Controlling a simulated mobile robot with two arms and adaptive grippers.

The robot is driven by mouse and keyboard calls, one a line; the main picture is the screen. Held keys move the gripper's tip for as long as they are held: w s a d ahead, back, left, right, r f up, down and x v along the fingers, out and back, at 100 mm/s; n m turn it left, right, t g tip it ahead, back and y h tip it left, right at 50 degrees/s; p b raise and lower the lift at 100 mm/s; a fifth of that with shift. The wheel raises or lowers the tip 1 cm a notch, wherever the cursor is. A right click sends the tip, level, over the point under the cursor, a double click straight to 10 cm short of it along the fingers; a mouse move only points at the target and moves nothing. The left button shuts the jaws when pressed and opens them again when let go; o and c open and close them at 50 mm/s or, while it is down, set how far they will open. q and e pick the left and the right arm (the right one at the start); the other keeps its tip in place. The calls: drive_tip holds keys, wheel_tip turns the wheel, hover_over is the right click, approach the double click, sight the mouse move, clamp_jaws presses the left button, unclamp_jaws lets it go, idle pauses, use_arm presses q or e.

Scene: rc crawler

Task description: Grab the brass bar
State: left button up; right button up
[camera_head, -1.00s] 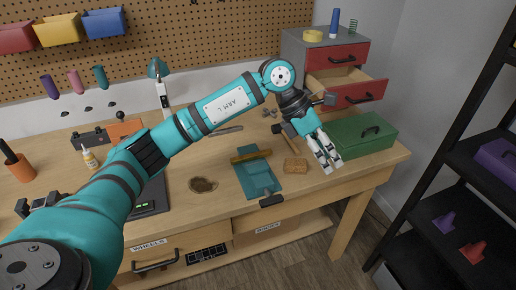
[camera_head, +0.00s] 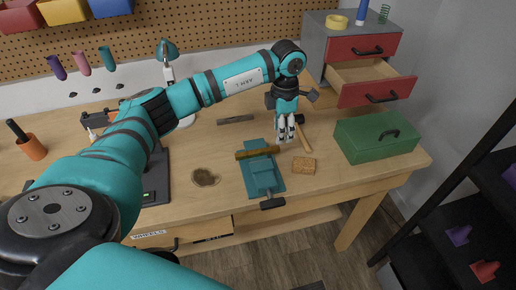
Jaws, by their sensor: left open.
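The brass bar (camera_head: 257,152) lies crosswise on the teal vise (camera_head: 264,180), which sits on the wooden workbench. My left gripper (camera_head: 286,139) is open and points down, just beyond the right end of the bar in the picture. The fingers show above and to the right of that end, and nothing shows between them. I cannot tell how high the fingertips are over the bench. My right gripper is not in view.
A green toolbox (camera_head: 375,140) and a drawer cabinet (camera_head: 360,48) with one drawer open stand at right. A dark stain (camera_head: 204,177) is left of the vise.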

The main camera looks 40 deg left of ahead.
sight(278, 147)
use_arm(q)
drive_tip(key=shift+s+f, duration=0.15)
drive_tip(key=shift+f, duration=0.3)
wheel_tip(278, 147, down, 4)
drive_tip(key=p, duration=0.3)
drive_tip(key=shift+s+f, duration=0.15)
drive_tip(key=shift+f, duration=0.35)
drive_tip(key=c, duration=0.5)
clamp_jaws()
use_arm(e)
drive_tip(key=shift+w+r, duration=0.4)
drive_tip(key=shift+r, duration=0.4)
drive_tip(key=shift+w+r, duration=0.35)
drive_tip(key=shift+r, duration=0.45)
